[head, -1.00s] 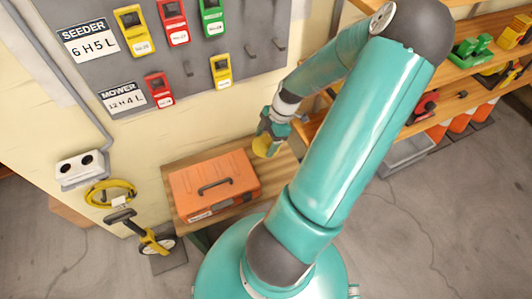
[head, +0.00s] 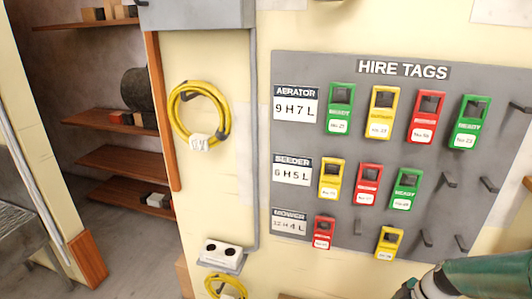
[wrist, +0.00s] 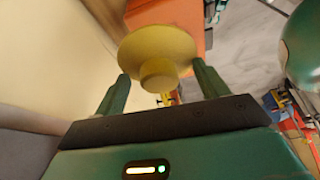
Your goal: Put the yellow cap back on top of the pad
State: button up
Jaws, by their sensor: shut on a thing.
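The yellow cap (wrist: 157,45) is a wide round disc with a short knob, seen in the wrist view between the two green fingers of my gripper (wrist: 160,75). My gripper is shut on it and holds it out in front. In the head view only a teal part of my arm shows at the bottom right corner; the cap is not visible there. I cannot make out the pad in either current view.
An orange box (wrist: 180,14) lies beyond the cap in the wrist view. The head view shows a grey tag board (head: 345,225) with several coloured tags and pegs, a coiled yellow hose (head: 177,112), a socket box (head: 222,253) and wooden shelves (head: 115,160) at the left.

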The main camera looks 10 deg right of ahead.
jog(key=w+a+f+m+t+h, duration=0.1)
jog(key=w+a+f+m, duration=0.2)
jog(key=w+a, duration=0.4)
jog(key=w+a+f+m+h, duration=0.1)
jog(key=w+a+f+m, duration=0.2)
jog(key=w+a, duration=0.45)
jog(key=w+a+f+m+h, duration=0.1)
jog(key=w+a+m, duration=0.3)
jog(key=w+a, duration=0.6)
jog(key=a+f, duration=0.1)
jog(key=a, duration=0.3)
jog(key=shift+w+t, duration=0.2)
jog(key=shift+t, duration=0.1)
